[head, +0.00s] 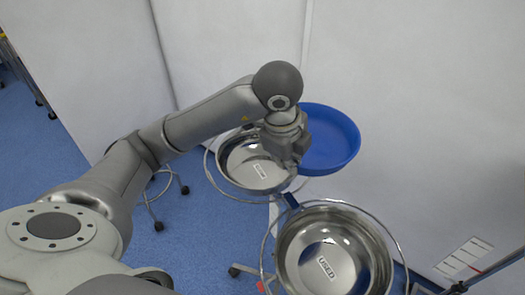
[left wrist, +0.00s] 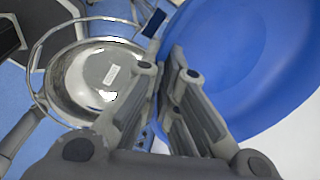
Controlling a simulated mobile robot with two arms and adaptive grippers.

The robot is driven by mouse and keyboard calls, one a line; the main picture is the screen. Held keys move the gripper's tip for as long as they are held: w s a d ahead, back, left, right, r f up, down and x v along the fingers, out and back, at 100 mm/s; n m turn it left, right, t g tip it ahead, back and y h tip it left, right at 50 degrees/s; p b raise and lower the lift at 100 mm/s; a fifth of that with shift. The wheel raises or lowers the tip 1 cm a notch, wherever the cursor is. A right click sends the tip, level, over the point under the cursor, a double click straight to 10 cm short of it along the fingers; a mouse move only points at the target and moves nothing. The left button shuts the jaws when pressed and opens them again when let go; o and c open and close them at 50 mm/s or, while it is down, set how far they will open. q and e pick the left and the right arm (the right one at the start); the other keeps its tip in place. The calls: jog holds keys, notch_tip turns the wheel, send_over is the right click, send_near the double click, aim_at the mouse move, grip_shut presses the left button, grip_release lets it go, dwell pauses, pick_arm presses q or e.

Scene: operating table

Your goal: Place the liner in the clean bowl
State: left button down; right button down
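The liner is a blue shallow bowl (head: 338,138); it also fills the upper right of the left wrist view (left wrist: 245,55). My left gripper (head: 290,163) is shut on the liner's rim, with its fingers on either side of the edge in the left wrist view (left wrist: 168,65). The liner is in the air, right of the steel bowl at the back (head: 232,165). That bowl has a white label too small to read; it also shows in the left wrist view (left wrist: 75,85). It is empty and partly hidden by my gripper. My right gripper is not in view.
A second steel bowl marked USED (head: 300,240) stands nearer, in a ring stand (head: 392,235). The rear bowl sits in its own ring on a wheeled stand. White drapes (head: 410,90) rise behind and at the right. Blue floor (head: 185,235) is open at the left.

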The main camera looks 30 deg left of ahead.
pick_arm(q)
jog(key=w+a+f+p, duration=0.4)
jog(key=w+a+f, duration=0.1)
jog(key=a+f, duration=0.7)
jog(key=shift+a+f, duration=0.4)
jog(key=shift+w, duration=0.1)
